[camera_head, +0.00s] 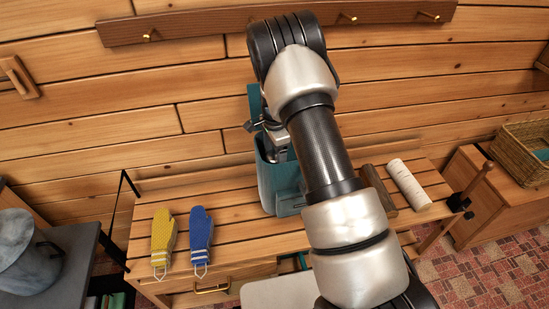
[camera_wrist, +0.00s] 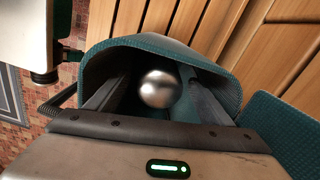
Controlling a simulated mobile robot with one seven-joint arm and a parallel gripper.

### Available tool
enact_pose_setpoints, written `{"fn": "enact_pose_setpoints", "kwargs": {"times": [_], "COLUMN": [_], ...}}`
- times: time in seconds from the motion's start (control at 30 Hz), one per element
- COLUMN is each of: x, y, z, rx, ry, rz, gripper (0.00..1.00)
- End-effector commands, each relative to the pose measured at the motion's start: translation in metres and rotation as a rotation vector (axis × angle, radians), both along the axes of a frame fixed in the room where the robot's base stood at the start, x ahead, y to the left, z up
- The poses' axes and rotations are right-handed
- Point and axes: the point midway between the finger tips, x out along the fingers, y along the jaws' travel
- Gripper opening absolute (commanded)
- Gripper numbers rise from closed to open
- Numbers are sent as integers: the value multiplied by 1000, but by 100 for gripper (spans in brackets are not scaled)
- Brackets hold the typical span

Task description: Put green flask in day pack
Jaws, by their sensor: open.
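The teal day pack (camera_head: 283,188) stands upright and open on the slatted wooden bench. My gripper (camera_head: 272,140) points down into its mouth, and my arm partly covers the pack. In the wrist view, the pack's rim (camera_wrist: 160,42) surrounds my open fingers (camera_wrist: 157,76). A shiny silver rounded top (camera_wrist: 160,88) shows inside the pack, between the fingers and apart from them. It may be the flask's cap. The flask's green body does not show in either view, so I cannot confirm this.
A yellow mitten (camera_head: 164,240) and a blue mitten (camera_head: 200,238) lie left on the bench (camera_head: 236,228). A white cylinder (camera_head: 408,184) and a brown object (camera_head: 379,188) lie right of my arm.

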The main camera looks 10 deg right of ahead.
Motion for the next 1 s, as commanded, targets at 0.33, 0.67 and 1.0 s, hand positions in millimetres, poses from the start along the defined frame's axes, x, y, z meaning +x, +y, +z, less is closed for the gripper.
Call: {"fn": "enact_pose_setpoints", "kwargs": {"times": [0.33, 0.67, 1.0], "x": [1, 1, 0], "y": [0, 1, 0], "z": [27, 108, 166], "rx": [0, 1, 0], "ry": [-2, -4, 0], "rz": [0, 0, 1], "gripper": [74, 74, 74]}}
